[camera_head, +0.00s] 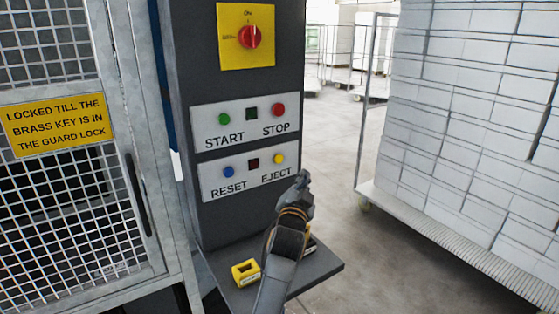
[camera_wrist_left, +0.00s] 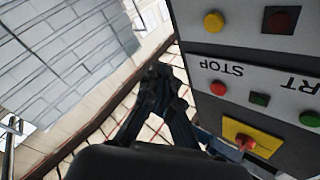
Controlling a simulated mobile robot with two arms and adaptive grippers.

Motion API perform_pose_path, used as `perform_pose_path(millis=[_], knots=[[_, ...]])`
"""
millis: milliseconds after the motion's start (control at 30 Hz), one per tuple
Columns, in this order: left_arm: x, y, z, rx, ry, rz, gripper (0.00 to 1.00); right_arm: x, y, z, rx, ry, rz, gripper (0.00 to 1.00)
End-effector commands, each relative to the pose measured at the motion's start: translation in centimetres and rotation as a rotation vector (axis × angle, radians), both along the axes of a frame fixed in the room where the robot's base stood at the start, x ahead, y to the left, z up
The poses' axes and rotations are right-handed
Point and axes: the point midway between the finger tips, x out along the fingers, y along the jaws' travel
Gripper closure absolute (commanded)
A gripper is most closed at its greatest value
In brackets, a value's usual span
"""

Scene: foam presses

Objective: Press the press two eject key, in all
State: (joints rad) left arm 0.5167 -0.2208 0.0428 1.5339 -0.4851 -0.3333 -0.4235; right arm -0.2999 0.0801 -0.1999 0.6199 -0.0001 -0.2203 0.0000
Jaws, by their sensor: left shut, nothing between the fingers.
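The yellow eject key (camera_head: 278,159) sits at the right end of the lower label plate (camera_head: 208,181) on the dark control column. It also shows in the left wrist view (camera_wrist_left: 213,21). The blue reset key (camera_head: 228,172) is left of it, with a dark square lamp (camera_head: 253,164) between them. My left gripper (camera_head: 303,179) is shut and empty, its tip just right of and slightly below the eject key in the head view. In the wrist view the closed fingers (camera_wrist_left: 160,75) lie beside the column, apart from the key. My right gripper is not in view.
Above are the green start key (camera_head: 224,119), red stop key (camera_head: 278,110) and red rotary switch (camera_head: 250,37). A shelf (camera_head: 318,272) below holds a yellow block (camera_head: 245,272). A mesh guard door (camera_head: 60,190) stands left, a loaded cart (camera_head: 455,245) right. Floor between is clear.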

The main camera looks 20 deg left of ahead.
Motion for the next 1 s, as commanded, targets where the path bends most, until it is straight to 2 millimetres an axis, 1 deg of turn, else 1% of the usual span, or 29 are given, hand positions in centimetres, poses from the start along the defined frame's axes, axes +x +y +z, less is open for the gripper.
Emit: perform_pose_path(millis=[133, 233, 600, 700, 900, 1000], knots=[[0.2, 0.3, -0.1, 0.001, 0.001, 0.001, 1.00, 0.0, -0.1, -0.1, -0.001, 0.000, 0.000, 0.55], [0.7, 0.9, -0.1, 0.003, 0.002, 0.000, 1.00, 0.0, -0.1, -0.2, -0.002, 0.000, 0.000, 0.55], [3.8, 5.1, -0.1, 0.002, 0.001, 0.002, 1.00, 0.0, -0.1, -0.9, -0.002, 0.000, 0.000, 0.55], [4.5, 5.8, -0.1, 0.001, 0.002, 0.000, 1.00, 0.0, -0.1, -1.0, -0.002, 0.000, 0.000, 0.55], [5.3, 6.8, -0.1, 0.000, 0.002, 0.000, 1.00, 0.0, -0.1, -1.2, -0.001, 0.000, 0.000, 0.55], [5.4, 7.0, -0.1, -0.001, 0.002, 0.000, 1.00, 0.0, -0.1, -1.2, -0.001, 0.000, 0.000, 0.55]])
